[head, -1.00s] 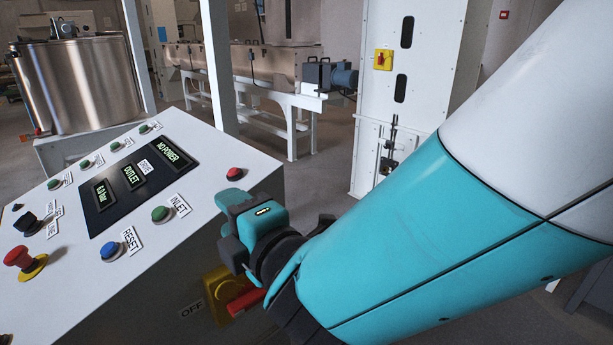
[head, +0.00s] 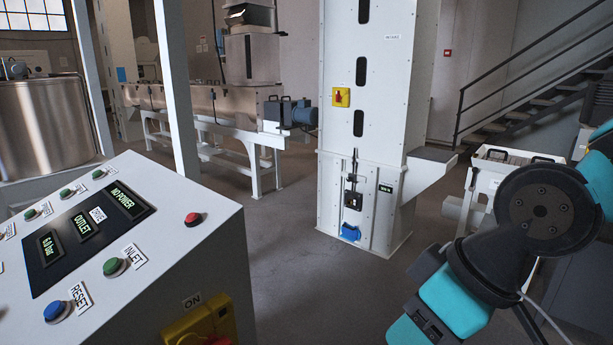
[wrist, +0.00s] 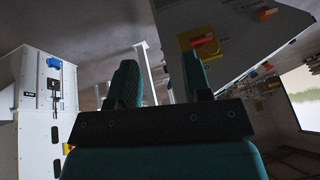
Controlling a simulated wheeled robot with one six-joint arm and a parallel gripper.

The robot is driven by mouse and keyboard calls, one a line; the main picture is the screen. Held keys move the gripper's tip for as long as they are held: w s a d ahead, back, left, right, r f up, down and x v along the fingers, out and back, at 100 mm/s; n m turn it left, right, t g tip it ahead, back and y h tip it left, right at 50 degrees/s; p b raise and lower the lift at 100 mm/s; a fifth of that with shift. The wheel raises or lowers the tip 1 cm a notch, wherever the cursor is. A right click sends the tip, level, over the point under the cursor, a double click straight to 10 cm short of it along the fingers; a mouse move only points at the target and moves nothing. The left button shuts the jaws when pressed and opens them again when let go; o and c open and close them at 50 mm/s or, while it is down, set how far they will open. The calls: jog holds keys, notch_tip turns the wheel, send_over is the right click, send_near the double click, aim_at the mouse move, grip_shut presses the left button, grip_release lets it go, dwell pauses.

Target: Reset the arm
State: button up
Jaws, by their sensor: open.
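My arm (head: 540,215) is folded at the right side of the head view, its dark joint and teal links over the floor, clear of the control console (head: 160,250). The gripper's fingertips cannot be made out there. In the wrist view my gripper (wrist: 161,75) has its two teal fingers apart, with nothing visible between them. Its fingers touch nothing that I can see.
The console bears buttons and a display reading NO POWER. A yellow-plated red switch (head: 205,325) is on its side, also in the wrist view (wrist: 205,45). A white tower (head: 365,110) stands ahead. Floor between console and tower is clear.

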jog(key=s+d+r+m+g, duration=0.1)
jog(key=s+d+m+g, duration=0.15)
jog(key=s, duration=0.35)
notch_tip(320, 180, up, 13)
jog(key=p, duration=1.3)
jog(key=shift+d+n, duration=0.2)
jog(key=shift+n, duration=0.25)
jog(key=shift+w, duration=0.1)
jog(key=shift+a, duration=0.15)
